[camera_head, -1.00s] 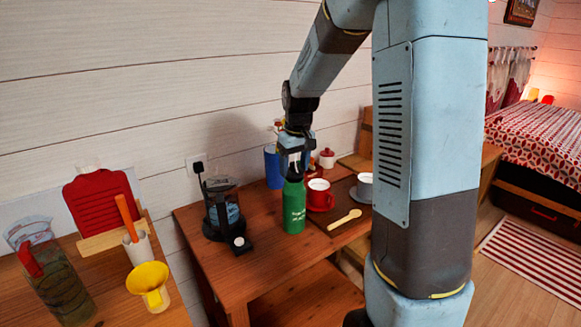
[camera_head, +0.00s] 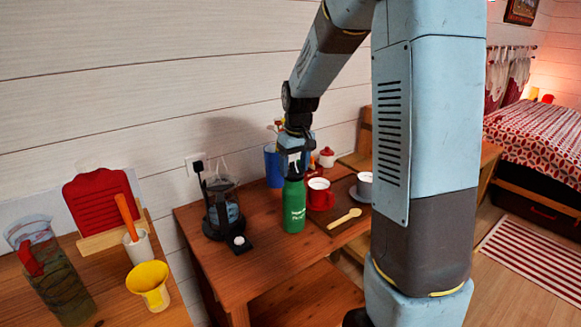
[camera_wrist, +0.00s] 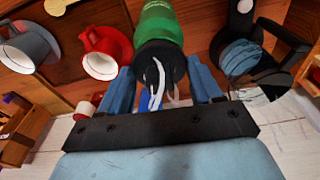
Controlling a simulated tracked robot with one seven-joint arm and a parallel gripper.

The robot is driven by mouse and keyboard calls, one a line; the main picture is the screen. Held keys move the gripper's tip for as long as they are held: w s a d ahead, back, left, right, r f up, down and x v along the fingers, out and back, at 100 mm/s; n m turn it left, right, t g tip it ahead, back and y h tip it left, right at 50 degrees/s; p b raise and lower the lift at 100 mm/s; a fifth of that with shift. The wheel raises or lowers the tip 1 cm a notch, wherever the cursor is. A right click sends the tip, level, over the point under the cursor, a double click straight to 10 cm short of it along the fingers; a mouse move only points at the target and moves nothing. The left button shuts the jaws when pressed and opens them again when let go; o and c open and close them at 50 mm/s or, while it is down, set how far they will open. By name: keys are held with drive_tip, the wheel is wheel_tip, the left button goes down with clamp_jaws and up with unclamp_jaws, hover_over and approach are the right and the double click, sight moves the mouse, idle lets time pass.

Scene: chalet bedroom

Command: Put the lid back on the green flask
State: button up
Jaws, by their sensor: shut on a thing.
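The green flask (camera_head: 294,210) stands upright on the wooden table, with pale lettering on its side. My gripper (camera_head: 293,172) points down at the flask's top. In the wrist view, a black lid (camera_wrist: 158,58) with a pale loop sits between my gripper's two blue fingers (camera_wrist: 160,72), which are shut on it. The lid is at the mouth of the green flask (camera_wrist: 160,22), in line with it. No gap shows between them, but I cannot tell whether it is fully seated.
Left of the flask stand a black-framed glass coffee maker (camera_head: 224,212) and a small black item (camera_head: 239,243). Right of it are a red mug (camera_head: 320,198), a grey cup (camera_head: 364,187) and a wooden spoon (camera_head: 344,219). A blue container (camera_head: 273,167) stands behind. The table front is clear.

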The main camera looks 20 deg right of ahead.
drive_tip(key=o, duration=1.1)
drive_tip(key=shift+o, duration=0.6)
drive_tip(key=shift+w+r, duration=0.15)
drive_tip(key=shift+r, duration=3.35)
drive_tip(key=shift+c, duration=0.3)
